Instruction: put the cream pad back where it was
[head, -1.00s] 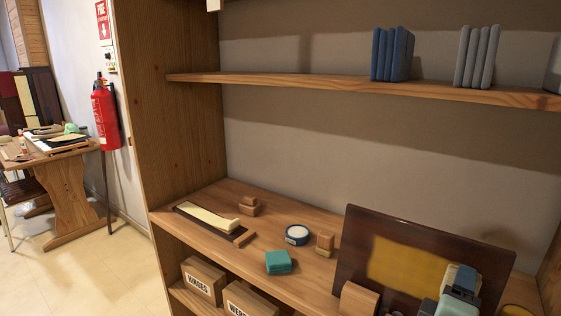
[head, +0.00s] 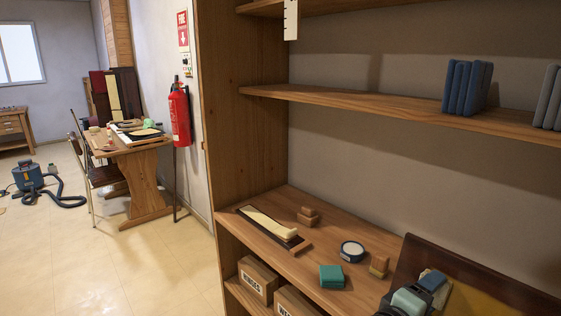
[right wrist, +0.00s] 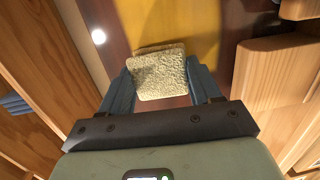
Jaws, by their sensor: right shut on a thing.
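My right gripper (right wrist: 160,85) is shut on the cream pad (right wrist: 160,72), a rough-textured square held between its two blue-grey fingers. In the head view my right gripper (head: 432,280) is at the lower right, in front of a dark brown panel (head: 412,258) with a yellow area (head: 485,301). My left gripper is not in view.

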